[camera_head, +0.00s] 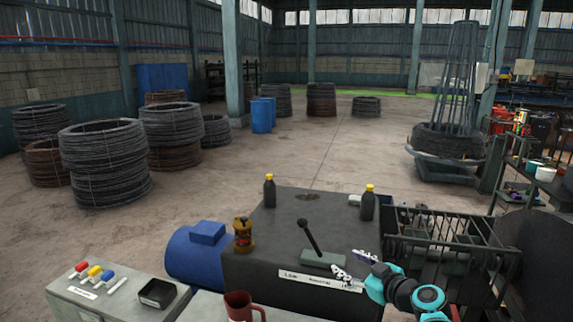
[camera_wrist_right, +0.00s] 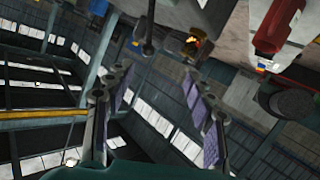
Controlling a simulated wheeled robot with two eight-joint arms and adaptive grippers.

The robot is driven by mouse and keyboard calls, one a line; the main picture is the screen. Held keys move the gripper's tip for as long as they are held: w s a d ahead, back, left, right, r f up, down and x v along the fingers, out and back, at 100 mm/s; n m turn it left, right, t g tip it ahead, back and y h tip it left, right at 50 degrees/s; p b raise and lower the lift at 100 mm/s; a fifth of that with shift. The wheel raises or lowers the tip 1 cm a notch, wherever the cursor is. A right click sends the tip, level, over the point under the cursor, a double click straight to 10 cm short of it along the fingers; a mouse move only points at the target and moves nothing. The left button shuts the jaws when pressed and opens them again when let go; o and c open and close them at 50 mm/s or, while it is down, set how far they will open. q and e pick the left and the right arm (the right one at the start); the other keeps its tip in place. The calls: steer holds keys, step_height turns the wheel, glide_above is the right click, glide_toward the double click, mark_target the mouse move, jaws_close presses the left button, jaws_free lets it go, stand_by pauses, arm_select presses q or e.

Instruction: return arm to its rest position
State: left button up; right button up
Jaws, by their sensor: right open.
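My right arm comes in from the lower right of the head view. My right gripper (camera_head: 352,264) is at its end, over the front right of the dark machine housing (camera_head: 265,225). Its fingers are spread with nothing between them; they also show apart in the wrist view (camera_wrist_right: 160,88). A black lever with a round knob (camera_head: 308,232) leans up-left from a green base (camera_head: 322,259), just left of the gripper and apart from it in the picture. The knob also appears at the top of the wrist view (camera_wrist_right: 149,47). My left gripper is not in view.
A red mug (camera_head: 240,306) and a brass-coloured fitting (camera_head: 243,235) are left of the lever. Two dark bottles with yellow caps (camera_head: 269,192) stand on the housing. A railing (camera_head: 455,250) is right of my arm. A switch panel (camera_head: 95,290) is front left.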

steer(key=s+a+f+m+g+h+b, duration=0.2)
steer(key=s+a+f+m+g+b, duration=0.15)
steer(key=s+f+b, duration=1.1)
steer(key=s+d+f+m+g+h+b, duration=0.1)
steer(key=s+d+f+m+h+b, duration=0.1)
steer(key=s+f, duration=0.4)
steer(key=s+d+f+m+g+h+b, duration=0.1)
steer(key=s+f+b, duration=0.4)
steer(key=f, duration=0.9)
steer(key=shift+s+d+m+h, duration=0.45)
steer(key=shift+s+m+h, duration=0.5)
steer(key=shift+s, duration=0.1)
